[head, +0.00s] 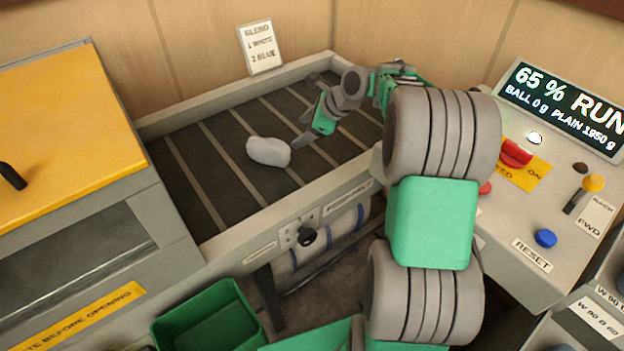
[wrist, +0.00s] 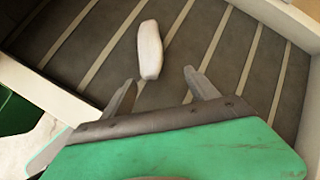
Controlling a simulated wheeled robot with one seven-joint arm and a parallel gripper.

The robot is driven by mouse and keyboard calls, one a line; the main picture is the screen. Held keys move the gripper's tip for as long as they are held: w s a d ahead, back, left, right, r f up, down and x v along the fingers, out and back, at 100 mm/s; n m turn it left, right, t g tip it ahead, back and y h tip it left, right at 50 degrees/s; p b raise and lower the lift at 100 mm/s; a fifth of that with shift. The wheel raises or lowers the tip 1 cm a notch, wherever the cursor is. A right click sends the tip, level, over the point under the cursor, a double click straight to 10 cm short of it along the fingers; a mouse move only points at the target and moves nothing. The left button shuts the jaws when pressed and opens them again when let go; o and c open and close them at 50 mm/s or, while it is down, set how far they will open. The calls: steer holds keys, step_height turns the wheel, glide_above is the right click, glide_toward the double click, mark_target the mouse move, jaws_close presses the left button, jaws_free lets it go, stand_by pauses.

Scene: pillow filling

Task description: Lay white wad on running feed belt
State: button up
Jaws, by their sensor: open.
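The white wad (head: 268,151) is a smooth, rounded pale lump lying on the dark feed belt (head: 222,196), which has light cross strips. My gripper (head: 302,135) is over the belt, just to the right of the wad in the head view. In the wrist view, my gripper (wrist: 158,85) is open, its two grey fingers apart with nothing between them. The wad (wrist: 150,50) lies beyond the fingertips there, on the belt (wrist: 215,50), apart from both fingers.
A display (head: 565,108) reads 65 % RUN above a panel with a red control (head: 515,153) and blue button (head: 545,238). A sign (head: 260,48) stands behind the belt. A yellow-lidded box (head: 70,120) borders its left. A green bin (head: 210,320) sits in front.

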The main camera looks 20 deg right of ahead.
steer(key=s+a+r+n+g+h, duration=0.1)
steer(key=s+a+n, duration=0.2)
steer(key=s+n, duration=0.35)
steer(key=s+a+r+n+g+h, duration=0.1)
steer(key=s+a+n+h, duration=0.15)
steer(key=s+n, duration=0.4)
steer(key=s+f+n+g+h, duration=0.1)
steer(key=s+f+n, duration=0.2)
steer(key=s+n, duration=0.8)
steer(key=s, duration=0.5)
steer(key=shift+a, duration=0.35)
steer(key=shift+h, duration=0.25)
stand_by(2.7)
